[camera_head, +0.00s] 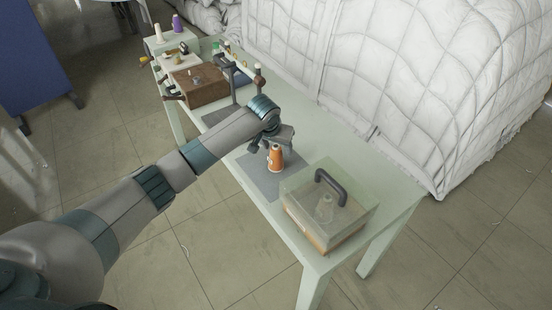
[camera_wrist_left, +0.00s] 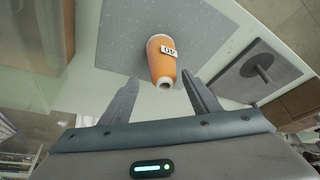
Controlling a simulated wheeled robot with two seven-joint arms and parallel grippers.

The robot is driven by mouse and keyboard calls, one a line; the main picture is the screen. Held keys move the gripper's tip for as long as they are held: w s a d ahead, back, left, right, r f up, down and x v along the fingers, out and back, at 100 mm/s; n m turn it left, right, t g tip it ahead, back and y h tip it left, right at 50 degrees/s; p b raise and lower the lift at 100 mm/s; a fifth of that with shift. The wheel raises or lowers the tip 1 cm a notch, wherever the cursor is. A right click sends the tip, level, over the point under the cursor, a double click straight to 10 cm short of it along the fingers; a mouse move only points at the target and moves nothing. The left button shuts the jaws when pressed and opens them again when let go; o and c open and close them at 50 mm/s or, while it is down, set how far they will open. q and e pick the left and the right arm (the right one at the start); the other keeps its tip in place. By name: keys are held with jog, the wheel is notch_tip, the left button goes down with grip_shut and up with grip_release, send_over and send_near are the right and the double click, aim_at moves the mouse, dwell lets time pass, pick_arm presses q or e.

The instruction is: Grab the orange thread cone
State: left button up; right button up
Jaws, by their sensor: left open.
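The orange thread cone (camera_head: 275,158) stands on a grey mat (camera_head: 247,172) on the pale green table. It carries a white label reading 40 in the left wrist view (camera_wrist_left: 162,62). My left gripper (camera_head: 279,143) is over the mat, close by the cone. In the left wrist view its two fingers (camera_wrist_left: 163,100) are open, with the cone's narrow tip between and just ahead of the fingertips. The fingers do not appear to touch the cone. My right gripper is not in view.
A clear lidded box with a dark handle (camera_head: 329,205) stands near the cone at the table's near end. A brown box (camera_head: 200,86), a dark stand (camera_head: 233,85) and a purple cone (camera_head: 178,24) are farther back. White quilted duvet heaps (camera_head: 400,75) lie along the table's far side.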

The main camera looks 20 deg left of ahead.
pick_arm(q)
jog(key=shift+w+a+f, duration=0.1)
jog(key=shift+w+f, duration=0.15)
jog(key=shift+f, duration=0.1)
jog(key=shift+a+p+x, duration=0.2)
jog(key=shift+p+x, duration=0.6)
jog(key=shift+x, duration=1.35)
jog(key=shift+w, duration=0.1)
jog(key=c, duration=1.2)
jog(key=shift+r, duration=0.1)
notch_tip(320, 180, up, 8)
jog(key=shift+r+b, duration=0.15)
jog(key=shift+b, duration=1)
jog(key=shift+r, duration=0.8)
